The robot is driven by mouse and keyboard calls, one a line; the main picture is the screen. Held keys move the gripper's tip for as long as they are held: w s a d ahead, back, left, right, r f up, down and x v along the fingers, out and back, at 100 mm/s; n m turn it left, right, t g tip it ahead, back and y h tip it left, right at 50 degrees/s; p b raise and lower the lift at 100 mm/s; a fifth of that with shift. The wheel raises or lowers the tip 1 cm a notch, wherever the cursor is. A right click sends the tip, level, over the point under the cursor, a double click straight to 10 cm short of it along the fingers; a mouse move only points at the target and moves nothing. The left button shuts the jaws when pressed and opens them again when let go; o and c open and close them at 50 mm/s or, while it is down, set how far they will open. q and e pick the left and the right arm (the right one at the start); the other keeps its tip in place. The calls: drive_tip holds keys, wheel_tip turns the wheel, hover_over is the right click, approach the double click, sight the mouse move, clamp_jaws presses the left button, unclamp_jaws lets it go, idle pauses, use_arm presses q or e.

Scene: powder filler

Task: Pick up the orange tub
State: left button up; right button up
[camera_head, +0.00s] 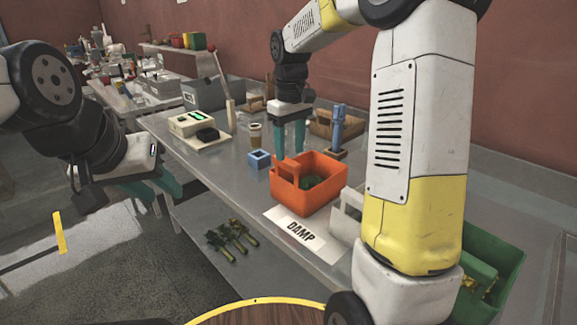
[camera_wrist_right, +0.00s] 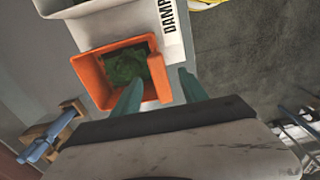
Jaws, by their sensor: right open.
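The orange tub (camera_head: 312,198) stands upright on the grey bench, with dark green stuff inside. It also shows in the right wrist view (camera_wrist_right: 90,76). My right gripper (camera_head: 290,143) is open and points down behind the tub's left end, above the bench. In the right wrist view its teal fingers (camera_wrist_right: 162,82) are spread, one overlapping the tub and the other beside its end wall. I cannot see contact. My left gripper (camera_head: 156,190) is at the bench's left edge, away from the tub, with its fingers apart and nothing between them.
A white DAMP label (camera_head: 300,233) lies in front of the tub. A white tub (camera_head: 346,215) and a green crate (camera_head: 505,262) stand to the right, partly behind my arm. A blue cube-shaped holder (camera_head: 259,160), a cup (camera_head: 255,135) and a scale (camera_head: 200,130) are to the left.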

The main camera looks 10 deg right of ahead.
sight(286, 169)
drive_tip(key=shift+w+a+f, duration=0.1)
drive_tip(key=shift+w+f, duration=0.2)
drive_tip(key=shift+w, duration=0.2)
drive_tip(key=shift+w+f, duration=0.1)
drive_tip(key=shift+f, duration=0.25)
drive_tip(key=f, duration=0.7)
drive_tip(key=shift+w+a, duration=0.2)
drive_tip(key=shift+a, duration=0.05)
drive_tip(key=shift+c, duration=0.4)
clamp_jaws()
drive_tip(key=shift+r, duration=0.1)
